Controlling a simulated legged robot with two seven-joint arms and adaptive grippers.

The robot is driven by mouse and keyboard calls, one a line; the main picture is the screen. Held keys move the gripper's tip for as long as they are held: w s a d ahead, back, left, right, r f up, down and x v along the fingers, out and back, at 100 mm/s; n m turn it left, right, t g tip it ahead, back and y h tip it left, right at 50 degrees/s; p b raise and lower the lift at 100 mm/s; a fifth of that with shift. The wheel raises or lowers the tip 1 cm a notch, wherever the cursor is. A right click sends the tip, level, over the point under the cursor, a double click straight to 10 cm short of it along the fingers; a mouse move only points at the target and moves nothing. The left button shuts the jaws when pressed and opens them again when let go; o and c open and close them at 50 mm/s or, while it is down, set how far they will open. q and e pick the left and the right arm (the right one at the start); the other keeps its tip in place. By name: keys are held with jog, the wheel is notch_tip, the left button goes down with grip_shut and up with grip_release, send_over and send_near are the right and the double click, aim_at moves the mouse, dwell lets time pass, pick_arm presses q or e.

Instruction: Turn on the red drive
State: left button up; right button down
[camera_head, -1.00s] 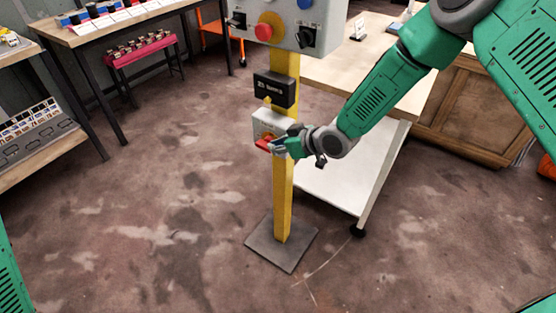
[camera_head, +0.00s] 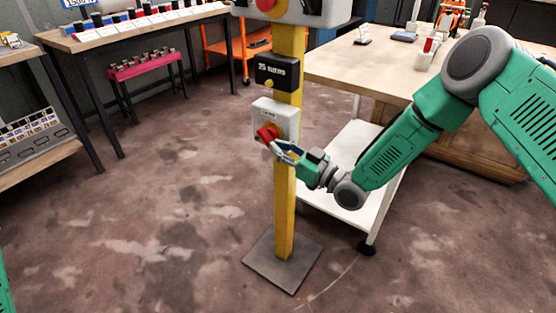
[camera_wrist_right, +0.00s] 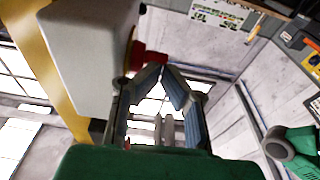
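The red drive is a red rotary handle (camera_head: 268,134) on a pale box (camera_head: 275,118), fixed to a yellow post (camera_head: 284,205). My right gripper (camera_head: 282,149) is at the handle's lower right, with its fingertips at or very near it. In the right wrist view the red handle (camera_wrist_right: 152,59) is just beyond the fingertips of my right gripper (camera_wrist_right: 163,74). A gap shows between the fingers. Contact with the handle cannot be told. My left gripper is not in view.
A black labelled box (camera_head: 277,73) is above the switch box, and a larger grey control panel (camera_head: 318,12) is at the top of the post. A white-shelved cart (camera_head: 350,170) and wooden table (camera_head: 385,70) stand to the right. Floor at left is clear.

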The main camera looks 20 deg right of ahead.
pick_arm(q)
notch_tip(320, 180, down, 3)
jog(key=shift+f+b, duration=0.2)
jog(key=shift+b, duration=0.85)
pick_arm(e)
jog(key=shift+w+f+t+y, duration=0.25)
jog(key=shift+f+t+y, duration=0.25)
jog(key=shift+f+t, duration=0.1)
jog(key=shift+a, duration=0.1)
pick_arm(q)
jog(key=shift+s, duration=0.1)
pick_arm(e)
jog(key=shift+s+r, duration=0.1)
